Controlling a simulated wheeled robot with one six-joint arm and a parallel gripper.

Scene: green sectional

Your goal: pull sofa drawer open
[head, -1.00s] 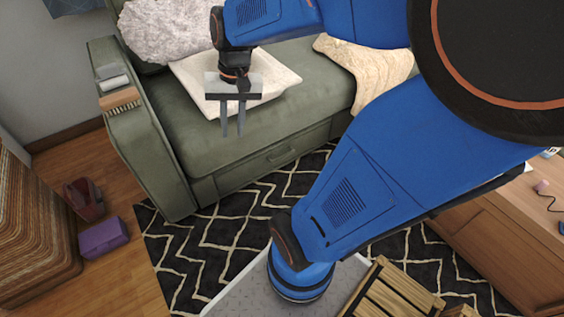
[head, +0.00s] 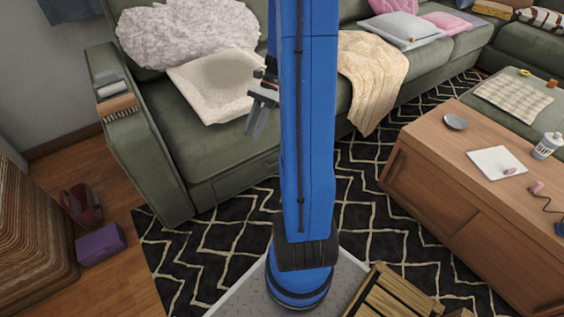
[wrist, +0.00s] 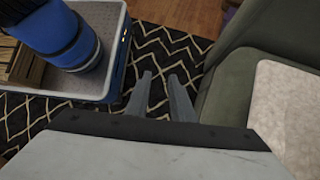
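The green sofa (head: 170,140) has a drawer (head: 238,182) low in its front, below the seat. The visible part of the drawer front looks flush with the sofa base. My blue arm covers its right part and most of its handle. My gripper (head: 255,121) is over the front of the seat, above the drawer, partly behind my arm, and touches nothing I can see. In the wrist view my gripper (wrist: 160,76) has its two grey fingers apart with nothing between them. The sofa (wrist: 228,90) shows to their right there; no handle is visible in that view.
A black patterned rug (head: 200,250) covers the floor before the sofa. A wooden coffee table (head: 460,165) stands to the right. A purple box (head: 101,243) and a dark red item (head: 83,206) lie left of the sofa arm. A cream cushion (head: 215,85) and throw (head: 372,75) lie on the seat.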

